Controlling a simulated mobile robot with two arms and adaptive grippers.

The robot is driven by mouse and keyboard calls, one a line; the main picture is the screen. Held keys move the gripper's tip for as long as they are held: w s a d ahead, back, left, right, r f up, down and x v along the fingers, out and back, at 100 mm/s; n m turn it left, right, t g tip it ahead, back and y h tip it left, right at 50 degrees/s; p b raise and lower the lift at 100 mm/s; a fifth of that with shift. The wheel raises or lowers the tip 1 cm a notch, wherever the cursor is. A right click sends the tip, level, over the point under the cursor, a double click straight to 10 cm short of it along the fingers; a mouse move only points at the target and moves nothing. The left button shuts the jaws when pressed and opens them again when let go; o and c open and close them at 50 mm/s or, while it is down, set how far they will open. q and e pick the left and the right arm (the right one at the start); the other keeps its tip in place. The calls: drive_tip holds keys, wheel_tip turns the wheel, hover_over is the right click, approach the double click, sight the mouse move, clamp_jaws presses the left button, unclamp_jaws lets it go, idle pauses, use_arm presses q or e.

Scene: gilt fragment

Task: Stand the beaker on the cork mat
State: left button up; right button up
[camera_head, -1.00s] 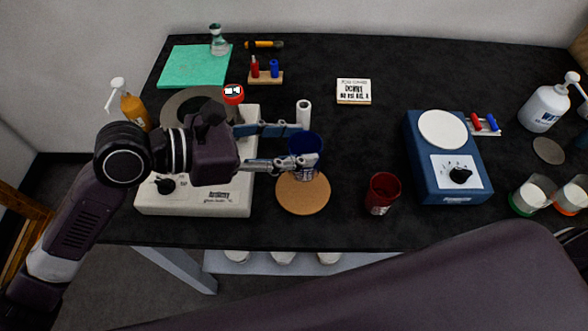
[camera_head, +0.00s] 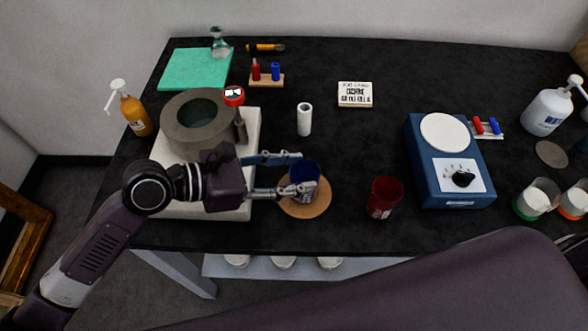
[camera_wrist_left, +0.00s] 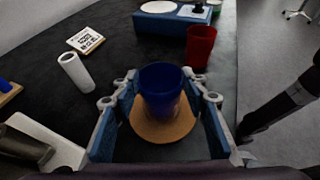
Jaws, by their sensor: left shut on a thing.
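The blue beaker (camera_head: 307,174) is upright between the fingers of my left gripper (camera_head: 304,170), which is shut on it. The beaker also shows in the left wrist view (camera_wrist_left: 161,84). The round cork mat (camera_head: 319,206) lies on the black bench directly under the beaker. In the left wrist view the mat (camera_wrist_left: 168,133) shows around the beaker's lower part. The beaker's base is within the mat's outline. I cannot tell whether it touches the mat or hangs just above it. My right gripper is not in view.
A red beaker (camera_head: 384,197) stands to the right of the mat. A white cylinder (camera_head: 304,119) stands behind it. A pale device with a grey ring (camera_head: 195,128) is at left. A blue hotplate-like device (camera_head: 450,178) is farther right. The bench between is clear.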

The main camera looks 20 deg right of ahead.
use_arm(q)
drive_tip(key=o, duration=1.6)
drive_tip(key=shift+a+r, duration=0.1)
drive_tip(key=shift+r, duration=0.05)
drive_tip(key=b+v, duration=0.1)
drive_tip(key=v, duration=0.9)
drive_tip(key=shift+a, duration=0.35)
drive_tip(key=shift+s+a+r, duration=0.1)
drive_tip(key=shift+a+r, duration=0.25)
drive_tip(key=shift+a, duration=0.15)
